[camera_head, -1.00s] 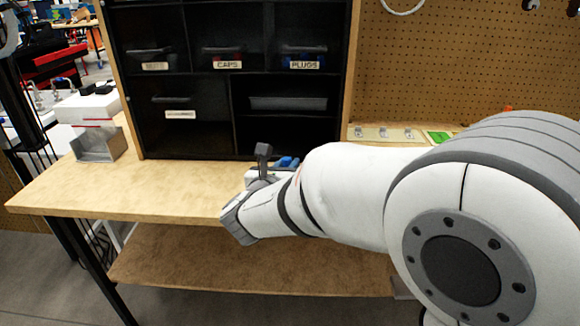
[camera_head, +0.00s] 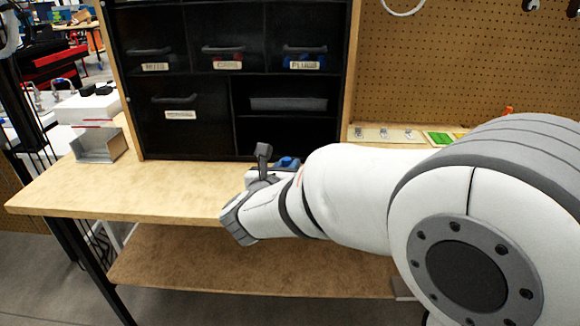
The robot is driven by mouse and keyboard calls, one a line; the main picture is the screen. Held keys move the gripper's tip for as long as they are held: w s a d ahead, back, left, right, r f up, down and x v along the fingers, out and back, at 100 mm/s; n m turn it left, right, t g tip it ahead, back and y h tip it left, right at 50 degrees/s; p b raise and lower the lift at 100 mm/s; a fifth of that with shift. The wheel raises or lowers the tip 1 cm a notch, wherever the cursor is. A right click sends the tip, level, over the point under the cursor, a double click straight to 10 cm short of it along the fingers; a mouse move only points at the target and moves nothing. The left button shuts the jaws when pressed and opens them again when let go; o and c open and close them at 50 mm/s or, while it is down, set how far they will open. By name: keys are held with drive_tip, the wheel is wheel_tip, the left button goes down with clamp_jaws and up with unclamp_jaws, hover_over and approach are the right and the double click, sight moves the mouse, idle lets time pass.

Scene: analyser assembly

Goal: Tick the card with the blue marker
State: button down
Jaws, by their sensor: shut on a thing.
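My arm reaches in from the right over the wooden bench, and its grey wrist end is near the front edge. My gripper's jaws are hidden behind the wrist, so what they hold does not show. A small blue thing (camera_head: 287,163) shows just above and behind the wrist, beside a dark grey upright piece (camera_head: 263,155). I cannot tell whether the blue thing is the marker. A flat green piece (camera_head: 438,138) lies at the back of the bench on the right. I cannot tell whether it is the card.
A black shelf unit (camera_head: 235,83) with labelled bins stands at the back of the wooden bench (camera_head: 130,193). A metal box (camera_head: 98,146) stands on the left. Pale plates (camera_head: 384,134) lie below the pegboard (camera_head: 465,60).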

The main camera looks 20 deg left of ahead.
drive_tip(key=shift+f, duration=0.15)
drive_tip(key=shift+r+p, duration=1.25)
drive_tip(key=shift+r, duration=2.4)
